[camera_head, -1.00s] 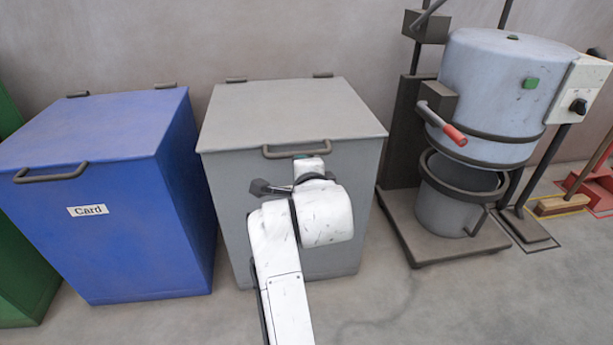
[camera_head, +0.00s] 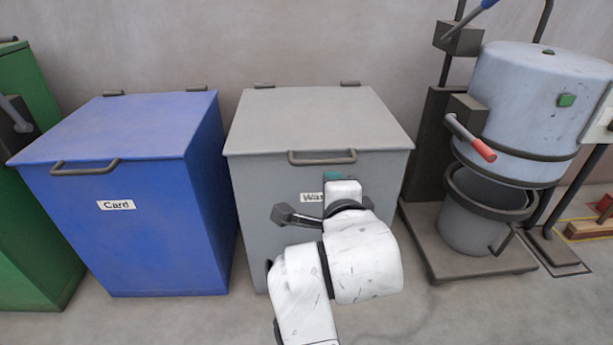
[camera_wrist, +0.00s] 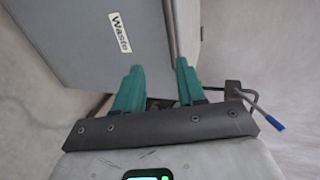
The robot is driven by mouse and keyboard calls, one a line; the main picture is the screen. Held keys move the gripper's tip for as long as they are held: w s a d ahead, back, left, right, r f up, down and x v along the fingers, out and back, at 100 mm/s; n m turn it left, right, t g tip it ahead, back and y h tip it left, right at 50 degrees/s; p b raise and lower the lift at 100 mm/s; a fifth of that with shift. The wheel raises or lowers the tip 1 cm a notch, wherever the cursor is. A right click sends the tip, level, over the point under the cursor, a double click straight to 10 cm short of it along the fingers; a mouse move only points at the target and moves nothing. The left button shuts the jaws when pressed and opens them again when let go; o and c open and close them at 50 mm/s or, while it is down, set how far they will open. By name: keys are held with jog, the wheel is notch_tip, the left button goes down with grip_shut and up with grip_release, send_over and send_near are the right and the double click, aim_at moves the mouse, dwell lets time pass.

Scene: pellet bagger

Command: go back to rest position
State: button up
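My gripper (camera_wrist: 159,72) shows in the wrist view as two teal fingers standing apart, with nothing between them. In the head view my white arm reaches up from the bottom, and only a bit of teal (camera_head: 331,176) at its end shows; the fingers are mostly hidden there. The gripper is in front of the grey waste bin (camera_head: 255,215), below its lid handle. The bin's lid is down. In the wrist view the bin (camera_wrist: 85,45) appears tilted beyond the fingers, with its "Waste" label. I cannot tell the exact gap to it.
A blue card bin (camera_head: 140,240) stands left of the waste bin, and a green bin (camera_head: 30,230) is farther left. At right stands the pellet machine (camera_head: 525,105) with a red-tipped lever (camera_head: 470,138) and a bucket (camera_head: 470,225) below. Bare floor lies in front.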

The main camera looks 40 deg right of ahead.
jog(key=s+d+f+n+g+y+p, duration=0.2)
jog(key=s+f+n+g, duration=0.15)
jog(key=f+n, duration=0.4)
jog(key=s+d+f+n+g+y+p, duration=0.1)
jog(key=s+f+n+g+y, duration=0.1)
jog(key=s+f+n, duration=0.45)
jog(key=s+a+f+n+g+y+p, duration=0.1)
jog(key=s+a+f+n+g+y, duration=0.15)
jog(key=s+a+f+n, duration=0.3)
jog(key=s+a+f+n+g+y+p, duration=0.1)
jog(key=s+a+f+n+g, duration=0.15)
jog(key=s+f+n, duration=0.5)
notch_tip(320, 180, up, 39)
jog(key=s+m+p, duration=0.1)
jog(key=m+p, duration=0.1)
jog(key=p, duration=3.6)
jog(key=shift+s+d+m, duration=0.15)
jog(key=shift+s+m, duration=0.15)
jog(key=shift+s, duration=0.1)
